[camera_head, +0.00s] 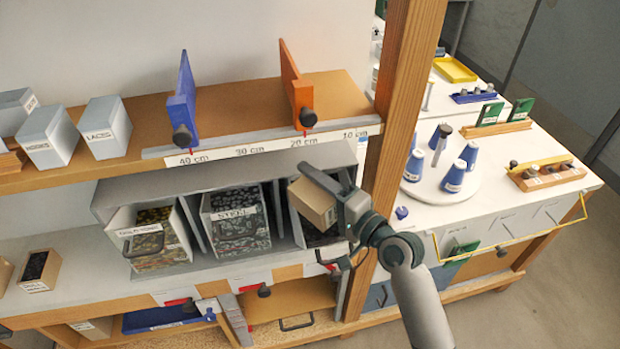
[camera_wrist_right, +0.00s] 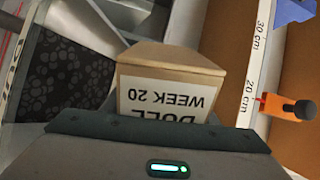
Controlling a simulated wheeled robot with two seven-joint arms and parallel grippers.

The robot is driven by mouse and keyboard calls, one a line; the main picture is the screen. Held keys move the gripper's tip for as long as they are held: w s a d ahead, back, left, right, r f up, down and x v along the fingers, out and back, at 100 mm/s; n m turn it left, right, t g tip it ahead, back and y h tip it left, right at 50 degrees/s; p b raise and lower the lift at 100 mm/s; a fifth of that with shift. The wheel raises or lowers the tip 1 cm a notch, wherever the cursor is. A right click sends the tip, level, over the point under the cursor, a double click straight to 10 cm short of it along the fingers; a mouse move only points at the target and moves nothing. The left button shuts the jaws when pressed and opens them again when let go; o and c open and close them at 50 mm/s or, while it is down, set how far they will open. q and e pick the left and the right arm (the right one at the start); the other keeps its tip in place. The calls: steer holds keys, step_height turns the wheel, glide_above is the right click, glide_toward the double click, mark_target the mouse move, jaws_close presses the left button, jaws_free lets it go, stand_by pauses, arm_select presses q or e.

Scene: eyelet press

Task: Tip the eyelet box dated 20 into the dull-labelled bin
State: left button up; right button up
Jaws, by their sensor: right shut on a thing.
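My right gripper (camera_head: 334,192) is shut on a small cardboard box (camera_head: 312,205). The box looks tilted and hangs in front of the right-hand bin (camera_head: 308,235), hiding much of it. In the right wrist view the box (camera_wrist_right: 165,95) carries a white label, upside down, reading WEEK 20 with a partly cut-off word. The left bin (camera_head: 150,240) has a small label I cannot read surely. The middle bin (camera_head: 235,213) has a label that seems to read STEEL. My left gripper is not in view.
The bins stand in a grey cubby (camera_head: 150,185) under a wooden shelf (camera_head: 235,105) with a blue divider (camera_head: 184,95) and an orange divider (camera_head: 296,85). A wooden post (camera_head: 400,100) rises right behind my gripper. A small box (camera_head: 40,270) stands left.

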steer(key=shift+w+d+m, duration=0.25)
steer(key=shift+d+m, duration=0.05)
steer(key=shift+m, duration=0.2)
steer(key=shift+d, duration=0.1)
stand_by(1.3)
